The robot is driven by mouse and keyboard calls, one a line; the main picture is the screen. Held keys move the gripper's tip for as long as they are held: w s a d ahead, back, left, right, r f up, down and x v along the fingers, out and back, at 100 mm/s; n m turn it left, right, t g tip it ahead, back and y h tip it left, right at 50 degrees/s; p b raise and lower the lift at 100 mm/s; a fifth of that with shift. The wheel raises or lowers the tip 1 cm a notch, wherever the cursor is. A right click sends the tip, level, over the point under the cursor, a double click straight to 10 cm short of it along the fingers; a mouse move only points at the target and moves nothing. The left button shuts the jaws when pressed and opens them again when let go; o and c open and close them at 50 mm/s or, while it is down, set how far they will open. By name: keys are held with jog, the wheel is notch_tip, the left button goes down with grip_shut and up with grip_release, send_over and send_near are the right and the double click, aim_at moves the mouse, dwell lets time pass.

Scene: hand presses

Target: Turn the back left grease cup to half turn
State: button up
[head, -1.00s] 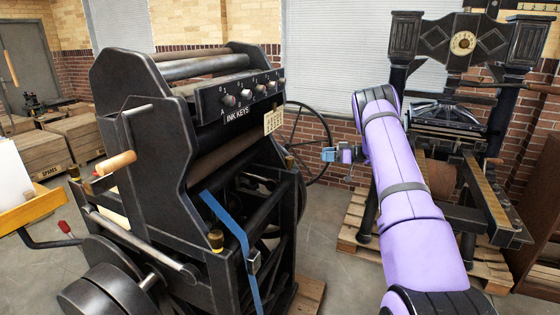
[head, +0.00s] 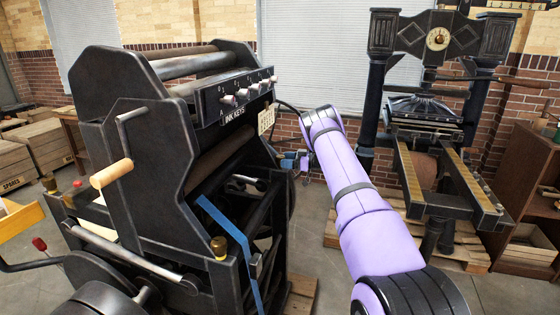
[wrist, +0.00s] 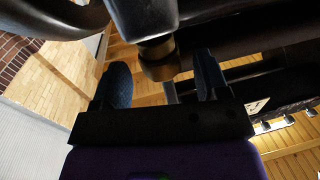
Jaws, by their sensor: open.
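A dull brass grease cup (wrist: 158,62) on a dark part of the press shows in the wrist view, between and just beyond the fingertips. My gripper (wrist: 163,74) is open, one blue finger on each side of the cup, with gaps visible. In the head view my gripper (head: 291,161) is small, at the far right side of the black press (head: 150,160); the cup there cannot be made out. Two other brass cups show on the near side, one at the front right corner (head: 219,247) and one at the left (head: 49,184). I cannot tell the cup's turn mark.
A blue strap (head: 232,235) hangs on the press side. The press has a wooden-handled crank (head: 111,173) and an ink keys panel (head: 235,96). A second press (head: 438,130) stands on a pallet at right. A wooden shelf (head: 530,205) is at far right. Dark bars surround the gripper.

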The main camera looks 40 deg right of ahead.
jog(key=shift+x, duration=1.4)
jog(key=c, duration=0.9)
jog(key=shift+r+m+t+h, duration=0.1)
jog(key=shift+m+t+h, duration=0.3)
jog(key=shift+h, duration=0.1)
jog(key=shift+m+t+h, duration=1.1)
jog(key=shift+m+h, duration=0.1)
jog(key=shift+h, duration=0.3)
jog(key=o, duration=0.9)
jog(key=shift+s, duration=0.1)
